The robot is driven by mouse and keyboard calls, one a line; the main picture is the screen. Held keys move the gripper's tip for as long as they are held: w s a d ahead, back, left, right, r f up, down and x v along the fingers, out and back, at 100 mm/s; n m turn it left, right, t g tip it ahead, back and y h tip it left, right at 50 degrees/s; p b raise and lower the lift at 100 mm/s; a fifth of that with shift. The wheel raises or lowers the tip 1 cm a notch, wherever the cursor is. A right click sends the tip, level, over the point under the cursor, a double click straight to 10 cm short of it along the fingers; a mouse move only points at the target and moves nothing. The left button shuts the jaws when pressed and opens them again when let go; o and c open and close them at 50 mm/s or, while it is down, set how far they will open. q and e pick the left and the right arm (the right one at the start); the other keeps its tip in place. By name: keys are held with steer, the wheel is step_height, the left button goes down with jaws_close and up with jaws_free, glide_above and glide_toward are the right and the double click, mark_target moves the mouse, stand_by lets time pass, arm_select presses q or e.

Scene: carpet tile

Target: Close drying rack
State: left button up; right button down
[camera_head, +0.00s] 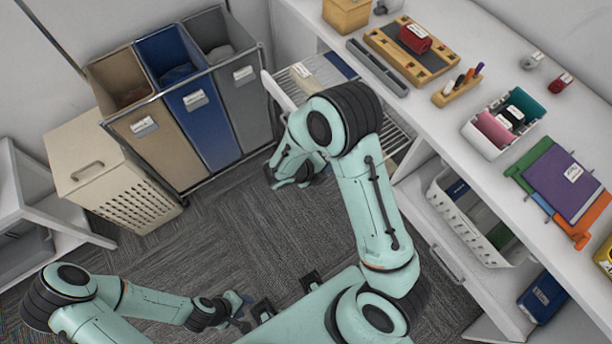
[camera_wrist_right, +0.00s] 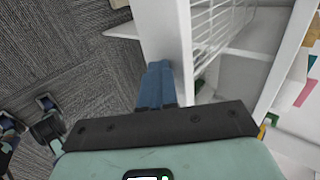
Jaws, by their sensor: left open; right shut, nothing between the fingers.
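The drying rack (camera_head: 398,138) is a white wire rack standing out from under the counter, with its white front panel (camera_head: 279,92) at the left and folded items on it. In the right wrist view, the front panel (camera_wrist_right: 160,28) and the rack's wires (camera_wrist_right: 220,22) are close ahead. My right gripper (camera_wrist_right: 158,83) is shut and empty, its blue fingertips at the panel's near end; I cannot tell if they touch. In the head view my right forearm hides part of the rack. My left gripper (camera_head: 246,312) is open and empty, low over the carpet.
A laundry sorter (camera_head: 192,99) with several bins stands left of the rack, beside a beige hamper (camera_head: 150,203). The white counter (camera_head: 440,107) carries trays and folders. A white basket (camera_head: 468,228) sits below it. Open carpet (camera_head: 225,225) lies between my arms.

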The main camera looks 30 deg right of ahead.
mark_target(395, 128)
steer(key=d, duration=0.8)
steer(key=d+p, duration=0.1)
steer(key=d, duration=0.7)
steer(key=w+d+p, duration=0.1)
steer(key=d, duration=0.7)
steer(key=shift+d, duration=0.4)
arm_select(q)
steer(key=w+r, duration=0.2)
steer(key=r, duration=0.1)
steer(key=shift+w+a+r, duration=0.1)
steer(key=shift+r, duration=0.05)
arm_select(e)
steer(key=shift+s+d+r, duration=0.1)
steer(key=shift+d, duration=0.2)
steer(key=shift+d+r, duration=0.1)
